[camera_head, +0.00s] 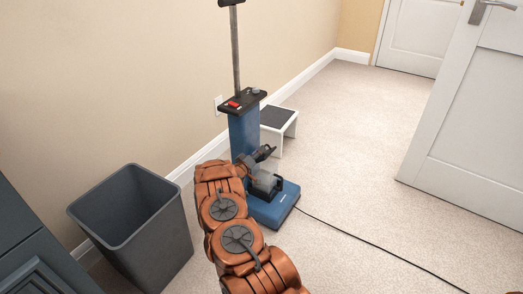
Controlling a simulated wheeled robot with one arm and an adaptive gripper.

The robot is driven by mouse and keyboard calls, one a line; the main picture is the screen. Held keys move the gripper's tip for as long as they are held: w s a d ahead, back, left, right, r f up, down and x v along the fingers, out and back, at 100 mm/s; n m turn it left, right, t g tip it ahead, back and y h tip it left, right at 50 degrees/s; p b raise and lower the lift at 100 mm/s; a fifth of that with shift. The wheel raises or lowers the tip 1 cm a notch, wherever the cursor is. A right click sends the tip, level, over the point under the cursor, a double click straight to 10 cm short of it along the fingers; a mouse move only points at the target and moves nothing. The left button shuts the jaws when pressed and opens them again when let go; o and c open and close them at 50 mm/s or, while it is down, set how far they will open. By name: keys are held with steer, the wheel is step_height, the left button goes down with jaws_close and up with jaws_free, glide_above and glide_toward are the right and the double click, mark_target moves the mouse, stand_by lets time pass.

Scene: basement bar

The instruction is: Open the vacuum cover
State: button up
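The vacuum is a blue upright machine, with a tall body (243,135), a black top plate (243,101) carrying a red switch, a pole handle (235,50) and a blue floor head (275,205). It stands upright on the carpet near the wall. My orange-brown arm reaches up from the bottom of the view and hides part of its lower left side. No separate cover can be clearly made out.
A grey open bin (160,240) stands left of my arm, beside a dark cabinet (35,250). A white step stool (283,122) is behind the vacuum. A black cord (375,246) runs across the carpet to the lower right. A white door (470,130) stands at right; carpet between is clear.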

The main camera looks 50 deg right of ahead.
steer(key=v, duration=0.7)
steer(key=shift+a, duration=0.35)
